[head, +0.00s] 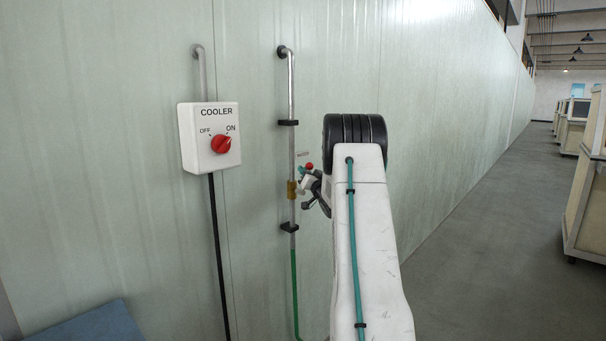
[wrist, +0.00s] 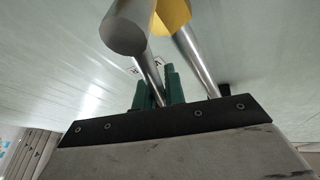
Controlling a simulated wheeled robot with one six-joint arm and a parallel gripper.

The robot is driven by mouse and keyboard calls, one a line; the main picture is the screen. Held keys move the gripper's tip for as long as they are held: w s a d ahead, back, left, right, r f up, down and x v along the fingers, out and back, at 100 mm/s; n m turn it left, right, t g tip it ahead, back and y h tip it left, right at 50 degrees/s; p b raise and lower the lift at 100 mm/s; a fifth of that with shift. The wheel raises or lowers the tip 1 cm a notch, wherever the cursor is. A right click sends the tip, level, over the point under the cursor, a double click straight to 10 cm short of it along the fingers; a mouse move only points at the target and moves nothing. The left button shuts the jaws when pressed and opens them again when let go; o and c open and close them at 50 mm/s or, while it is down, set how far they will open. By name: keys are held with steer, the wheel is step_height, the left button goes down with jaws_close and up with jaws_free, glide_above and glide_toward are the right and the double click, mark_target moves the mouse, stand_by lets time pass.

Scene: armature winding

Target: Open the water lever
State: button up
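The water pipe (head: 291,150) runs down the wall with a brass valve (head: 292,189) on it. A small red knob (head: 309,166) shows just right of the valve, at my gripper (head: 304,172); I take it for part of the lever. My gripper's teal fingers are beside the valve, partly hidden by my arm. In the wrist view, the teal fingers of my gripper (wrist: 158,92) stand close together, with a silver rod (wrist: 148,68) running down between or in front of them. The yellow brass part (wrist: 172,16) is near. I cannot tell whether the fingers press the rod.
A white cooler box (head: 209,115) with a red dial pointing toward ON is left of the pipe. Black clamps (head: 288,123) hold the pipe to the wall. A green hose (head: 294,280) hangs below. The aisle floor (head: 490,240) at the right is clear.

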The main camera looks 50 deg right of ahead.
steer(key=o, duration=0.3)
steer(key=shift+s+d+f, duration=0.1)
steer(key=shift+s+d, duration=0.05)
steer(key=shift+o, duration=0.2)
steer(key=v, duration=0.7)
steer(key=shift+s+a, duration=0.25)
steer(key=shift+a, duration=0.05)
